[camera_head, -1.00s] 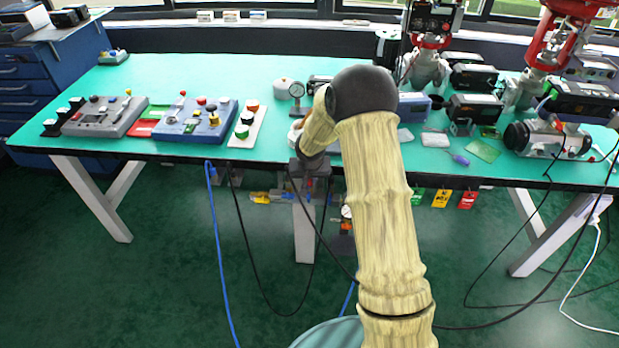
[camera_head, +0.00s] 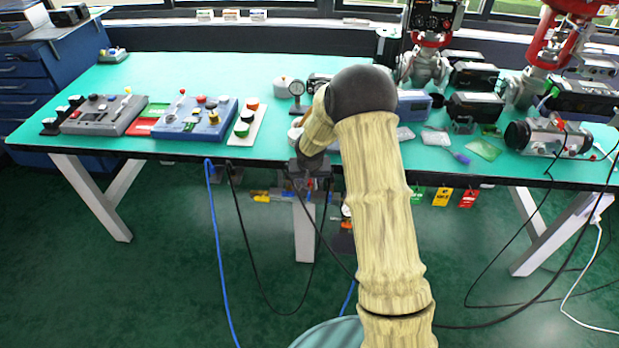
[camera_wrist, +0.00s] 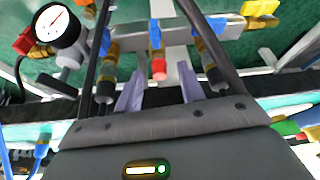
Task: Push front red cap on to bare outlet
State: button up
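In the wrist view a small red cap (camera_wrist: 158,70) shows beyond the fingertips, in line with a blue fitting (camera_wrist: 154,36) on the pipe assembly (camera_wrist: 182,33). I cannot tell whether it touches that fitting. My gripper (camera_wrist: 160,78) has its two grey-purple fingers apart, one on each side of the red cap, with clear gaps between. Another red part (camera_wrist: 24,41) with brass shows at the upper left. Which outlet is bare is not clear. In the head view my gripper (camera_head: 309,172) is small and dark at the bench's front edge, partly hidden by my arm.
A round pressure gauge (camera_wrist: 58,25) stands left of the fingers, and a yellow handle (camera_wrist: 260,8) is at upper right. The green bench (camera_head: 200,75) holds control boxes and instruments. Coloured tags (camera_head: 441,197) and cables hang below its front edge. The floor in front has open space.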

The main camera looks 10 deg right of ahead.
jog(key=p+v, duration=0.2)
jog(key=v, duration=1.5)
jog(key=shift+r, duration=0.25)
jog(key=s+d+n+g, duration=0.1)
jog(key=s+n+g, duration=0.1)
jog(key=s, duration=2.1)
jog(key=w+d+p+v, duration=0.1)
jog(key=w+p+v, duration=0.2)
jog(key=p+v, duration=1)
jog(key=shift+w+r+y, duration=0.35)
jog(key=shift+y, duration=0.05)
jog(key=shift+s+d, duration=0.15)
